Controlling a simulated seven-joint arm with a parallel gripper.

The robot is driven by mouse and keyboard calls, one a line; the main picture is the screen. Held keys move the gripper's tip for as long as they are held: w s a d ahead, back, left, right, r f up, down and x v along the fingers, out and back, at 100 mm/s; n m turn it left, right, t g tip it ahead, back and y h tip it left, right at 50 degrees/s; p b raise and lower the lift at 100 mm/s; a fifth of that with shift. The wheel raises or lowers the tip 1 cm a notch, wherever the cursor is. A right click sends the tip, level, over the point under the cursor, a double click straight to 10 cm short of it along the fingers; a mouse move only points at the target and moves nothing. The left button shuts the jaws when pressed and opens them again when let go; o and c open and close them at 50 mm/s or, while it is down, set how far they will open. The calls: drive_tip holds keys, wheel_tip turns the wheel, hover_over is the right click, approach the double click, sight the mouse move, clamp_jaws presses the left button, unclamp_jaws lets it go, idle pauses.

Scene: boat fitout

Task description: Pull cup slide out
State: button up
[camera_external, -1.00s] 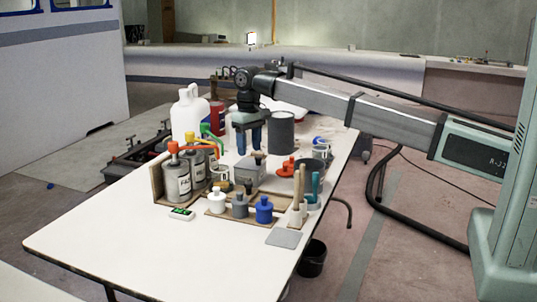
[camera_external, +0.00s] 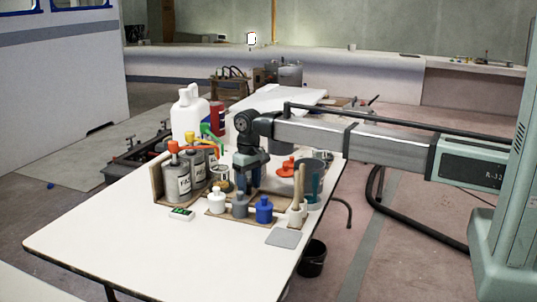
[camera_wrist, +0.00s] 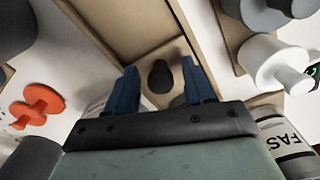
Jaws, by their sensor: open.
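In the wrist view a dark rounded knob (camera_wrist: 160,76) sits on a tan wooden piece (camera_wrist: 172,52). I take this to be the cup slide, but cannot be sure. My gripper (camera_wrist: 160,88) has its two blue fingers spread, one on each side of the knob; I cannot tell whether they touch it. In the external view my gripper (camera_external: 249,182) points down among the items on the table, behind the small grey bottle (camera_external: 239,206). The knob is hidden in that view.
A white bottle (camera_external: 216,202) and a blue bottle (camera_external: 264,210) stand in front of my gripper. Capped cans (camera_external: 178,185) stand left, brushes (camera_external: 297,205) right, and an orange-red item (camera_external: 287,169) behind right. The white table's (camera_external: 130,240) front left is clear.

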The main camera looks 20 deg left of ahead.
drive_tip(key=shift+f, duration=0.45)
clamp_jaws()
idle(0.3)
